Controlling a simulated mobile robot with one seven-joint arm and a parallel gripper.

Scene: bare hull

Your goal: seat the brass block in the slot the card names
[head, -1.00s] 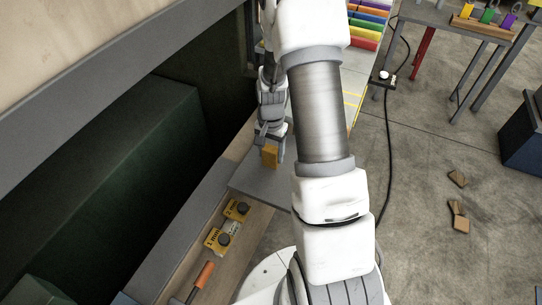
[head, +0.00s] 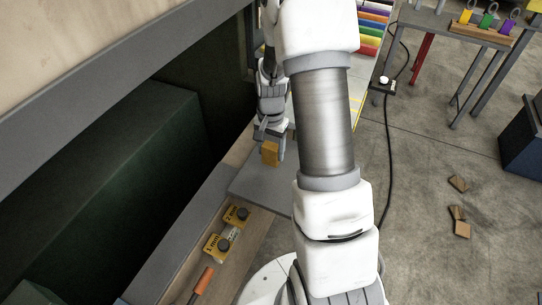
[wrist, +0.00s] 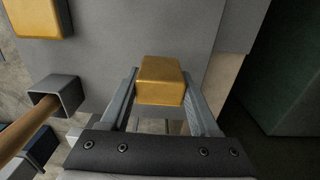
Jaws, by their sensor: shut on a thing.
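The brass block (head: 270,153) is a small golden box between the fingers of my gripper (head: 270,146), over the grey plate (head: 258,186) on the bench. In the wrist view the block (wrist: 160,78) sits between both fingertips of my gripper (wrist: 160,92), with the grey plate surface (wrist: 110,55) beyond it. I cannot tell whether the block touches the plate. A slot is not clear in either view. Yellow labels with dark knobs, reading about 1 mm (head: 211,250) and 2 mm (head: 230,218), lie nearer on the bench. I cannot tell which item is the card.
A second yellow block-like piece (wrist: 38,15) and a square grey bracket with a wooden rod (wrist: 55,95) show in the wrist view. An orange handle (head: 202,280) lies on the bench. A grey beam (head: 110,75) overhangs the left. Brown scraps (head: 460,215) lie on the open floor.

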